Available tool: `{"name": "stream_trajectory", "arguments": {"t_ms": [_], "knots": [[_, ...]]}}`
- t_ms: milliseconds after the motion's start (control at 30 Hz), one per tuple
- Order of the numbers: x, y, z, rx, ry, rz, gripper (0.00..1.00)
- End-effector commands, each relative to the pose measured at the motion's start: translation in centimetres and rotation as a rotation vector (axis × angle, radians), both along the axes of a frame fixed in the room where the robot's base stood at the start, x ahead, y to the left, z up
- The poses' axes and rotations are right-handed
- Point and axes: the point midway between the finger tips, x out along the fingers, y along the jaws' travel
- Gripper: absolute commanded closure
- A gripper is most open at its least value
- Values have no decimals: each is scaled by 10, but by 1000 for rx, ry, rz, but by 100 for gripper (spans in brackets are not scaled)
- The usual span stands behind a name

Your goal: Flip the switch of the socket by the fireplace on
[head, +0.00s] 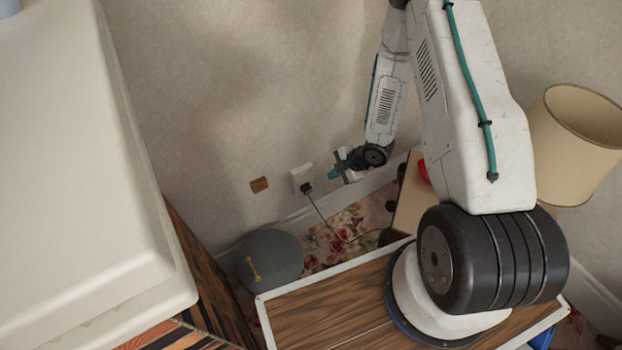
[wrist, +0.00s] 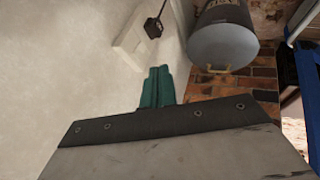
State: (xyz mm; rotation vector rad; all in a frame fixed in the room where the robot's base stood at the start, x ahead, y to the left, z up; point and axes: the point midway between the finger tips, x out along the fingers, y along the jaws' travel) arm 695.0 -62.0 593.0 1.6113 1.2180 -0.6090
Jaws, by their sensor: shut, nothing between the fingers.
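The white wall socket (head: 301,177) is low on the wall, with a black plug (head: 306,187) in it and a cable running down. My gripper (head: 334,173) is just right of the socket in the head view. In the wrist view its teal fingers (wrist: 157,80) are together and empty, close below the socket. I cannot tell whether they touch it. The switch itself is too small to make out.
A dark grey round container (head: 270,258) stands below, also in the wrist view (wrist: 222,42). The white mantel (head: 70,150) fills the left. A lampshade (head: 572,140) and a red object (head: 423,171) are at right.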

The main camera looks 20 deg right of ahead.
Motion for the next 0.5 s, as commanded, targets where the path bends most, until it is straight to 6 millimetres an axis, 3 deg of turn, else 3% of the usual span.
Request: {"name": "stream_trajectory", "arguments": {"t_ms": [500], "knots": [[-3,6,-10,18,-5,18,100]]}}
